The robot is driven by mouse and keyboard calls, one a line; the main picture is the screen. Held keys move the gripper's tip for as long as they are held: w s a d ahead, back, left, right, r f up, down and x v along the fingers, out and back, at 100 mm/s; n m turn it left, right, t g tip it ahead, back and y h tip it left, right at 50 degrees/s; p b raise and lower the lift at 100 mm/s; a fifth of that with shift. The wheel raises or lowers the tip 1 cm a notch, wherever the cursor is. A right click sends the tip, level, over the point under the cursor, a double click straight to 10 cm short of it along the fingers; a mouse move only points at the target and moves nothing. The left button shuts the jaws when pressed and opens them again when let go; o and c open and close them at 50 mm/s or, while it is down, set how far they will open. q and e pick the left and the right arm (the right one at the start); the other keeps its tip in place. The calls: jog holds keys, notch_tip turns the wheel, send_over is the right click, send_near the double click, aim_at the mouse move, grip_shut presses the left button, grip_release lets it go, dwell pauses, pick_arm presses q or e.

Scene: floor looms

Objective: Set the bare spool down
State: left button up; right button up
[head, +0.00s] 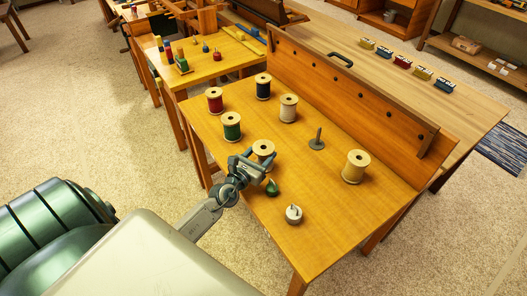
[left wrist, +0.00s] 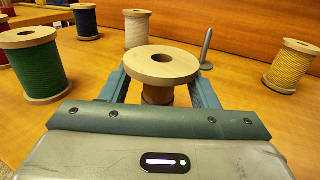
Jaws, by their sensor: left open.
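The bare wooden spool (head: 263,149) is upright at the near left part of the table (head: 330,215). My left gripper (head: 254,163) is at the spool, its jaws open. In the left wrist view the spool (left wrist: 161,66) is between the two blue-grey fingers (left wrist: 160,92), its wide top flange above them. The fingers hide part of its lower end, and I cannot see clearly where its base meets the table. A grey upright peg on a round base (head: 317,141) stands to the right of the spool. My right gripper is not in view.
Red (head: 215,101), green (head: 232,126), navy (head: 263,86) and white (head: 289,107) thread spools stand behind; a yellow one (head: 355,166) stands right. A small green cone (head: 271,188) and a pale round weight (head: 293,214) are near the gripper. A wooden board (head: 345,95) closes the back.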

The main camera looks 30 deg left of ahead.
pick_arm(q)
jog(key=s+b, duration=0.1)
jog(key=s, duration=0.9)
jog(key=shift+s, duration=0.4)
